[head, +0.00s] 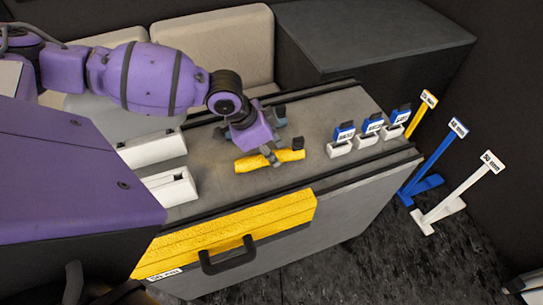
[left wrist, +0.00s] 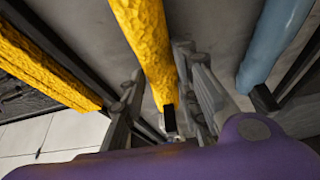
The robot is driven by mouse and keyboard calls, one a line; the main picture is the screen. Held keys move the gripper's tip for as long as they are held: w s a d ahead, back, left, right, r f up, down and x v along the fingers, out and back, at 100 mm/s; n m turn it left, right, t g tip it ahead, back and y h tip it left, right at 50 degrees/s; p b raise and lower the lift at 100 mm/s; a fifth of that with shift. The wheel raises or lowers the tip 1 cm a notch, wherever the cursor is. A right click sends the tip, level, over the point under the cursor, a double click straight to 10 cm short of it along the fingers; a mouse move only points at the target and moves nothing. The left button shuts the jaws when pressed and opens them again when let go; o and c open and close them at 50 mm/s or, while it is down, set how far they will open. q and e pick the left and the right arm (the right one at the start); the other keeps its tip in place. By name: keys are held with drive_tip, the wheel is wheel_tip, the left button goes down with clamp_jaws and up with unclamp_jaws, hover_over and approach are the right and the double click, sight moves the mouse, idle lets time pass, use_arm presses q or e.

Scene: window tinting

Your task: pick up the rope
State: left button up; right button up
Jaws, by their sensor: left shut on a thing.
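A thick yellow roll (head: 284,157) with a rough surface and a black end lies across the grey worktop (head: 235,187). No thinner cord shows, and I cannot tell for certain whether this roll is the rope. My right gripper is not in view.
A blue roll (head: 281,122) lies behind the gripper, also in the left wrist view (left wrist: 272,42). White holders with blue-topped tools (head: 340,148) stand to the right. A yellow panel with a black handle (head: 228,257) is in front. Labelled stands (head: 460,195) are on the floor.

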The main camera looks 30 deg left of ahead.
sight(277, 153)
use_arm(q)
drive_tip(key=shift+r, duration=0.1)
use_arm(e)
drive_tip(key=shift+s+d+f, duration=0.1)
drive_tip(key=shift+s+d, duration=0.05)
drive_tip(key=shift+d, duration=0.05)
